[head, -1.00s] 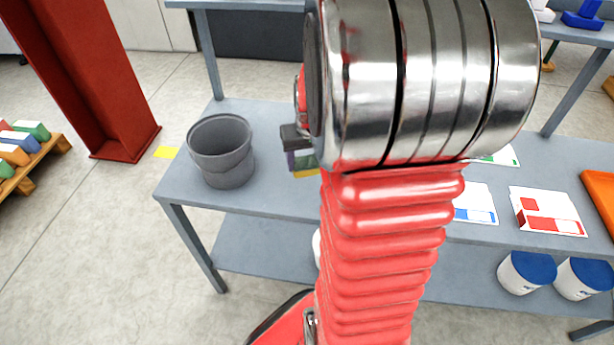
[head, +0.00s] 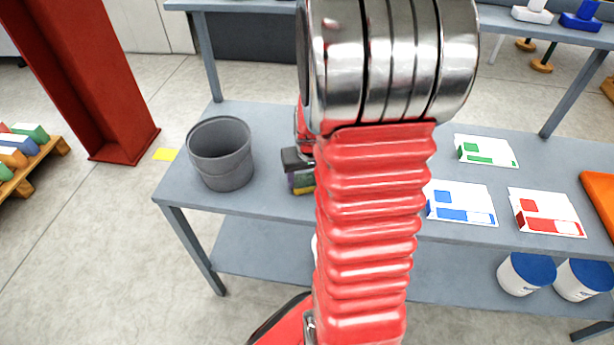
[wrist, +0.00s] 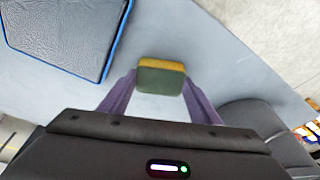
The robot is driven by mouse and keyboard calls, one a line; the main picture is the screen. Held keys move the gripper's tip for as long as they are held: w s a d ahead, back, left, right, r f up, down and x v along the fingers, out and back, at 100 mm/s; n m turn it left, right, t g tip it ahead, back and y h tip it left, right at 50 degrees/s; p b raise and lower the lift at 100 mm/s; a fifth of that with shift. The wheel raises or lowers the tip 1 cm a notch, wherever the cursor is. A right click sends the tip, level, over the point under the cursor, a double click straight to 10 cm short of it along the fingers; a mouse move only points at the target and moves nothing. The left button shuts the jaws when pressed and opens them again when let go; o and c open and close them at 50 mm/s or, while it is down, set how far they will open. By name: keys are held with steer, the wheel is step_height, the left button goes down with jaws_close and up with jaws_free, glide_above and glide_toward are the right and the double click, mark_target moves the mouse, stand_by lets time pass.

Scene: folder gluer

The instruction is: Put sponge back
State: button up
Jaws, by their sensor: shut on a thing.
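The sponge (wrist: 161,78), yellow on one side and dark green on the other, sits between the two purple fingertips of my gripper (wrist: 160,84) in the wrist view. My gripper is shut on it. In the head view my gripper (head: 301,178) is right of the grey bucket, over the grey table (head: 265,190), with a yellow edge of the sponge showing at its tips. My red arm hides part of it there. I cannot tell whether the sponge touches the table.
The grey bucket (head: 221,155) stands at the table's left end and also shows in the wrist view (wrist: 262,122). A dark blue-edged panel (wrist: 65,35) lies ahead at left. Printed cards (head: 461,203) lie right of my arm. White tubs (head: 527,275) stand on the lower shelf.

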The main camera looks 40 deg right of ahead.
steer(key=o, duration=1)
steer(key=v, duration=1.2)
steer(key=shift+a, duration=0.1)
